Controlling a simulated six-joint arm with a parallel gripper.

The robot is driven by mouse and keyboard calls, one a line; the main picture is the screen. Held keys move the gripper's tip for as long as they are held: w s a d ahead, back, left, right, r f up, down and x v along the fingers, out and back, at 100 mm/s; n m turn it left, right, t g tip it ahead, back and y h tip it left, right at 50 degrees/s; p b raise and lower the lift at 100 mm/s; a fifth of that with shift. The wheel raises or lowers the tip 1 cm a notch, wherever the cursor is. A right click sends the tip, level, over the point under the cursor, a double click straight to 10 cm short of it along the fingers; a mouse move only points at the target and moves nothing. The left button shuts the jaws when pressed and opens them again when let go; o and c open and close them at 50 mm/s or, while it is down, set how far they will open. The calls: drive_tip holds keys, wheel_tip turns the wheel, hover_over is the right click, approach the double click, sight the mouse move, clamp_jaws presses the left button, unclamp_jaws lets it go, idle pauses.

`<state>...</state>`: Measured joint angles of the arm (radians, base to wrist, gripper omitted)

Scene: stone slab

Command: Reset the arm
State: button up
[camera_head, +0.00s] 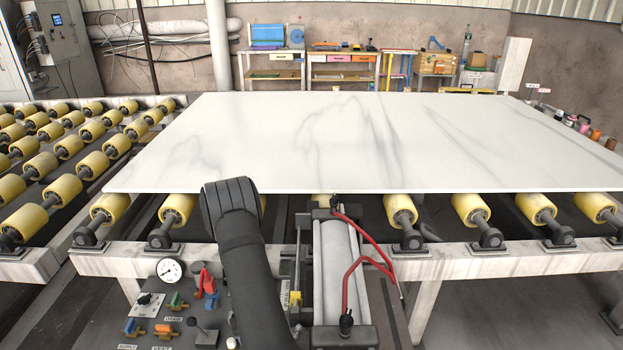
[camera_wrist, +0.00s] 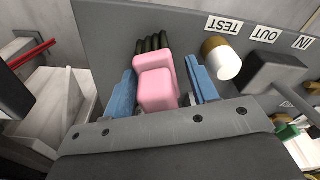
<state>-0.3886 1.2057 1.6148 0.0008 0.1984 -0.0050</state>
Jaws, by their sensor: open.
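In the wrist view, my gripper (camera_wrist: 162,88) is open, with one blue finger on each side. A pink blocky piece (camera_wrist: 155,85) shows between the fingers, and several dark prongs stand behind it. I cannot tell whether the fingers touch it. In the head view, my dark arm (camera_head: 238,235) rises from the bottom and bends in front of the stone slab's near edge. I cannot clearly make out my gripper there. The white veined slab (camera_head: 350,140) lies flat on the roller table.
A control panel with a gauge (camera_head: 169,270), a red handle (camera_head: 205,280) and small valves sits left of my arm. A cylinder with red hoses (camera_head: 350,280) stands right of it. Yellow rollers (camera_head: 400,208) line the table. The wrist view shows a grey labelled plate (camera_wrist: 110,30).

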drive_tip(key=shift+r, duration=0.1)
drive_tip(key=r, duration=0.3)
drive_tip(key=s+r, duration=0.1)
drive_tip(key=r, duration=0.7)
drive_tip(key=shift+s+d+r, duration=0.15)
drive_tip(key=shift+s+d, duration=0.05)
drive_tip(key=shift+d, duration=0.1)
drive_tip(key=f, duration=0.7)
drive_tip(key=w+f, duration=0.1)
drive_tip(key=f, duration=0.3)
drive_tip(key=shift+w+a+f, duration=0.1)
drive_tip(key=shift+a+f, duration=0.1)
drive_tip(key=shift+a, duration=0.05)
drive_tip(key=shift+w, duration=0.15)
drive_tip(key=r, duration=1)
drive_tip(key=shift+w+d+r, duration=0.15)
drive_tip(key=shift+w+r, duration=0.1)
drive_tip(key=shift+r, duration=0.05)
drive_tip(key=w+d+r+m, duration=0.3)
drive_tip(key=w+d+r, duration=0.1)
drive_tip(key=d+r, duration=0.6)
drive_tip(key=w+d+r+m, duration=0.45)
drive_tip(key=d+r, duration=0.25)
drive_tip(key=r, duration=0.5)
wheel_tip(320, 180, down, 6)
drive_tip(key=s+d+n, duration=0.1)
drive_tip(key=n, duration=0.1)
drive_tip(key=shift+s+d+r+n+h, duration=0.15)
drive_tip(key=shift+s+d+n+h, duration=0.15)
drive_tip(key=shift+d+n, duration=0.05)
